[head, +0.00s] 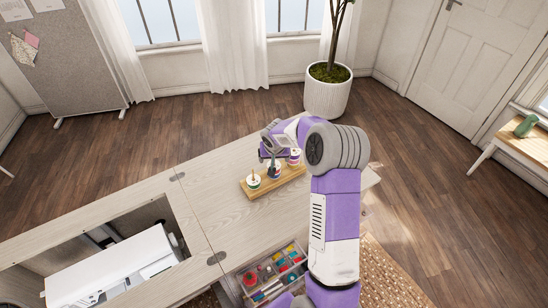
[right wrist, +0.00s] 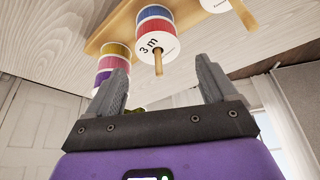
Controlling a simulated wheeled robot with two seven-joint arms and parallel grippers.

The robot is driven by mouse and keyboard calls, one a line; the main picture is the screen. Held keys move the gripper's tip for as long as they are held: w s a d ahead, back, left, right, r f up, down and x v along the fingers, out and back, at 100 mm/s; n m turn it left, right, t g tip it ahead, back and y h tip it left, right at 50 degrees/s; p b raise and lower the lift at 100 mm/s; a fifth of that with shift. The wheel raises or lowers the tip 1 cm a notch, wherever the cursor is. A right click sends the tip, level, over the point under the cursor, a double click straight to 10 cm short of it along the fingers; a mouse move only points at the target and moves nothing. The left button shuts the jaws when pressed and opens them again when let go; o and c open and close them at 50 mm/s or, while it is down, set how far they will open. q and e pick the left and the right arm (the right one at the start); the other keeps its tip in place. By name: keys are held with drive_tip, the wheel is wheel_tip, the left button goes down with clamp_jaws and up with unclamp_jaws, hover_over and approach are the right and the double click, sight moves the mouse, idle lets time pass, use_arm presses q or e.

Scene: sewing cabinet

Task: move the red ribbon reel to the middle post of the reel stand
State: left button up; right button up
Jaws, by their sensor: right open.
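The wooden reel stand (head: 246,190) lies on the cabinet top and bears three posts with reels. In the right wrist view the stand (right wrist: 98,43) shows at the top. On its middle post (right wrist: 158,66), the red ribbon reel (right wrist: 156,27), with a white "3 m" face, sits outermost against a blue reel (right wrist: 154,12). My right gripper (right wrist: 163,70) is open and empty, its fingertips just short of the middle post's tip, apart from the reels. In the head view my right gripper (head: 272,154) is over the stand and partly hides it. My left gripper is out of view.
A reel stack with yellow (right wrist: 116,48) and other bands is on one end post, partly behind a finger. Another end reel (head: 254,182) has a white face. An open drawer (head: 272,275) of sewing things and a white sewing machine (head: 120,265) are nearer. The cabinet top (head: 215,200) is clear left of the stand.

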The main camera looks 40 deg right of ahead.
drive_tip(key=p+v, duration=0.1)
drive_tip(key=v, duration=0.6)
drive_tip(key=shift+r, duration=0.3)
drive_tip(key=shift+a, duration=0.1)
